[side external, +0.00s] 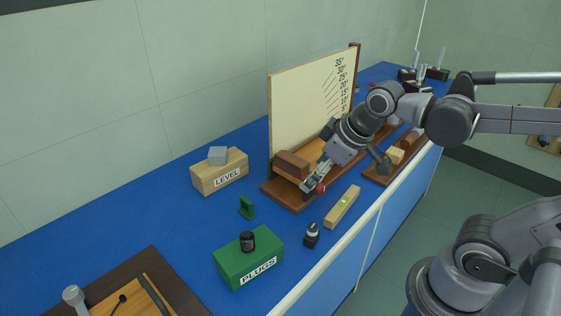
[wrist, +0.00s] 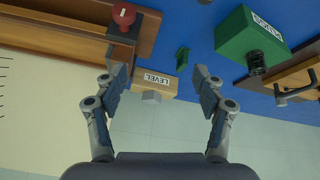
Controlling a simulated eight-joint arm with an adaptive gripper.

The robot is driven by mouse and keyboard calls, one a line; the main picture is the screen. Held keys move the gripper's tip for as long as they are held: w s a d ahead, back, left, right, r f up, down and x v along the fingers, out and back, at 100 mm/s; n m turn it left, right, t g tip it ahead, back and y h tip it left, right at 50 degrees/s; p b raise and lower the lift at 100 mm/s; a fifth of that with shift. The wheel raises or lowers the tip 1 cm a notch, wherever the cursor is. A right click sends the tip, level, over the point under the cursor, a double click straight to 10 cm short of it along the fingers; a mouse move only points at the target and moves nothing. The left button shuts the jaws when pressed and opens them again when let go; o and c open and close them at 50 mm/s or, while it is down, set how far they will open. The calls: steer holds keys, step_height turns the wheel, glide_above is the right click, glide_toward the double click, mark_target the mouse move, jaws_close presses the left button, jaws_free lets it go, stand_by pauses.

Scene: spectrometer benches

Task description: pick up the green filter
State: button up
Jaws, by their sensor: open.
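The green filter (side external: 247,207) is a small green piece standing on the blue bench top, between the LEVEL box and the green PLUGS box. In the wrist view the green filter (wrist: 182,57) is small and lies beyond my fingertips, between them and a little right of centre. My gripper (side external: 309,187) is to the right of the filter in the side view, over the wooden ramp base and apart from the filter. In the wrist view my gripper (wrist: 160,77) has its two fingers spread wide with nothing held between them.
A brown block (side external: 292,164) and a red knob (side external: 320,188) are close to my gripper. The LEVEL box (side external: 205,184) bears a grey block. The PLUGS box (side external: 230,262) bears a black cylinder. A spirit level (side external: 335,218) and a small dark bottle (side external: 312,239) stand nearer the front edge.

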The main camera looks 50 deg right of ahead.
steer(key=w+a+n+g, duration=0.3)
steer(key=w+a+n, duration=0.1)
steer(key=w+n, duration=0.35)
steer(key=n+g, duration=0.3)
steer(key=n, duration=0.3)
glide_toward(246, 199)
steer(key=shift+s+a+f, duration=0.1)
steer(key=shift+s+a, duration=0.15)
steer(key=shift+s, duration=0.25)
steer(key=shift+w+a+f+n, duration=0.1)
steer(key=shift+f+n, duration=0.05)
steer(key=shift+n, duration=0.2)
steer(key=shift+f, duration=0.35)
step_height(246, 199, down, 5)
steer(key=shift+r, duration=0.1)
steer(key=shift+w+d+f, duration=0.15)
steer(key=shift+f, duration=1.15)
steer(key=shift+w+d+f, duration=0.1)
steer(key=shift+w+f, duration=0.05)
steer(key=shift+f, duration=1.2)
steer(key=c, duration=1.1)
